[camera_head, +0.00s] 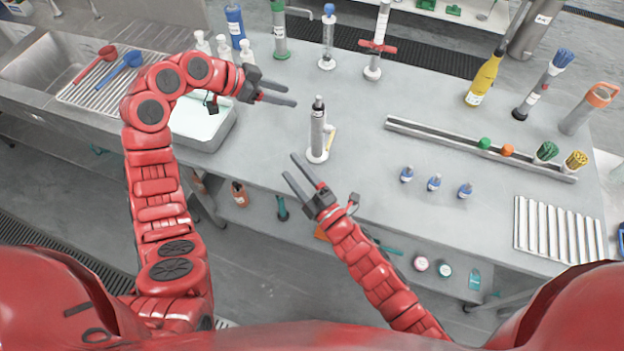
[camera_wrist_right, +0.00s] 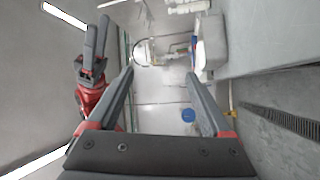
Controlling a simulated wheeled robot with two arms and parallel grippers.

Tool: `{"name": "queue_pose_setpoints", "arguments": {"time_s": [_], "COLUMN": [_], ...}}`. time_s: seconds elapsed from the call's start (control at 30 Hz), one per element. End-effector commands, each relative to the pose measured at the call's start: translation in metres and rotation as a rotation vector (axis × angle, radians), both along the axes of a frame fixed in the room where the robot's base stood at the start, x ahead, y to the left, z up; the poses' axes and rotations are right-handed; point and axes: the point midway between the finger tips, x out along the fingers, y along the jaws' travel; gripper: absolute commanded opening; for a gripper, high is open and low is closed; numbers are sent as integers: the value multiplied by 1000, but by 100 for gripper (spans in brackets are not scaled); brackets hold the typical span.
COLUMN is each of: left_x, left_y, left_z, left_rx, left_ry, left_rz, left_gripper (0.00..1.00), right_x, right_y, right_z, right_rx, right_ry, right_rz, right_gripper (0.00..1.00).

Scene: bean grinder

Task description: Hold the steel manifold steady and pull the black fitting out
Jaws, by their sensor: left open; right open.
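The steel manifold (camera_head: 317,138) stands upright on the grey bench in the head view, a silver cylinder with a yellowish piece at its right side. The black fitting (camera_head: 318,103) sits at its top. My left gripper (camera_head: 291,96) is open and empty, just left of the fitting and apart from it in the picture. My right gripper (camera_head: 289,165) is open and empty, lower left of the manifold near the bench's front edge. In the right wrist view its open fingers (camera_wrist_right: 159,73) have nothing between them, and my left gripper (camera_wrist_right: 97,47) shows at the left. I cannot make out the manifold there.
A sink with a drying rack (camera_head: 120,85) lies left. Bottles and stands line the back edge. A long metal rail (camera_head: 440,140) with green and orange items, small blue-capped vials (camera_head: 434,183) and a ribbed tray (camera_head: 556,235) lie right. Bench around the manifold is clear.

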Motion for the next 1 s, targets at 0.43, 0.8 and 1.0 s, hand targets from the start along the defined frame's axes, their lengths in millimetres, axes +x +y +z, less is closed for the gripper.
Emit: {"name": "queue_pose_setpoints", "arguments": {"time_s": [0.43,0.8,1.0], "left_x": [0,0,0], "left_y": [0,0,0], "left_z": [0,0,0], "left_rx": [0,-1,-1], "left_ry": [0,-1,-1], "left_rz": [0,1,1], "left_gripper": [50,50,50], "right_x": [14,12,11], "right_y": [9,-31,-40], "right_z": [-95,-71,-61], "right_rx": [-1119,-1775,-1880], "right_ry": [-101,-207,-212], "right_rz": [-126,-267,-301], "right_gripper": [84,84,84]}}
